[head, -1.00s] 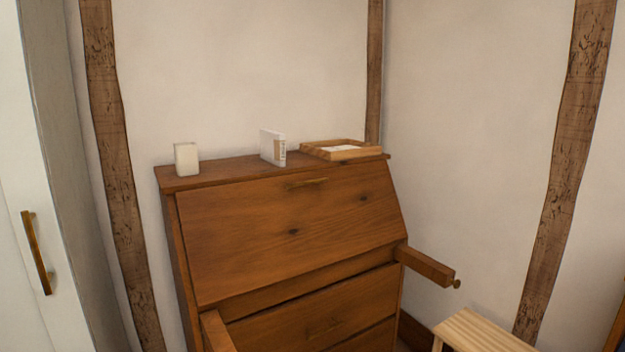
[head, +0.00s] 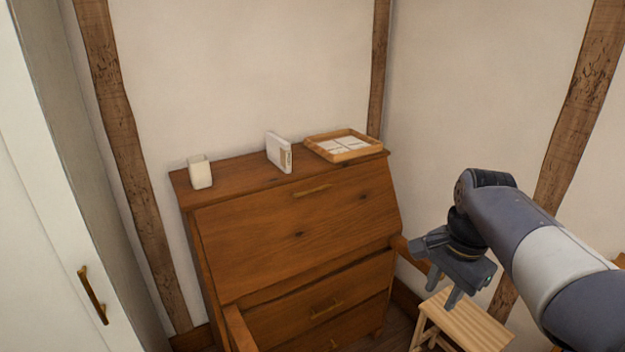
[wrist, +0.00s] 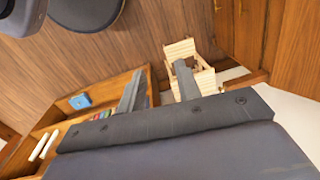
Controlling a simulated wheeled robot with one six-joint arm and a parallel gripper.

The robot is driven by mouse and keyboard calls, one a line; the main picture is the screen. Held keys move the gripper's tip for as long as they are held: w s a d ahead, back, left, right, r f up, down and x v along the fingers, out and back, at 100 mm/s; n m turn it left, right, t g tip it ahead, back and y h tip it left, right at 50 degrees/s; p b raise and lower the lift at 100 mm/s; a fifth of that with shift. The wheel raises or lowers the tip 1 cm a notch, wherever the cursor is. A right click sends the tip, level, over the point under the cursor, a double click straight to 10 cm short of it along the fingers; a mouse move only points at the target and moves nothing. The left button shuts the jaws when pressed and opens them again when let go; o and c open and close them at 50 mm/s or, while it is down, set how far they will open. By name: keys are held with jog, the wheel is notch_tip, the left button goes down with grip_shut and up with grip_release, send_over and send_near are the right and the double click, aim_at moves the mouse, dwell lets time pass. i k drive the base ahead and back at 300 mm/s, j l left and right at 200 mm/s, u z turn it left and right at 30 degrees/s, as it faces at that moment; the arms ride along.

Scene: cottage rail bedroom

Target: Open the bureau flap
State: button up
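The bureau (head: 225,275) is brown wood and stands against the wall in the head view. Its sloping flap (head: 265,240) is closed. A thin brass handle (head: 312,190) sits near the flap's top edge. A wooden support arm (head: 238,328) sticks out at the lower left; the right one is mostly hidden behind my gripper. My gripper (head: 443,287) is open and empty, right of the flap and apart from it, pointing down above the stool. In the wrist view both fingers (wrist: 158,85) show apart with nothing between them.
On the bureau top stand a white cup (head: 200,173), a white book (head: 279,152) and a wooden tray (head: 345,147). A slatted stool (head: 465,325) is below my gripper. A white wardrobe (head: 50,200) stands left. The wrist view shows an open wooden unit (wrist: 50,120) with small items.

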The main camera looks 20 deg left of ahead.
aim_at(255, 241)
jog(key=i+j+u, duration=0.15)
jog(key=i+j, duration=1.4)
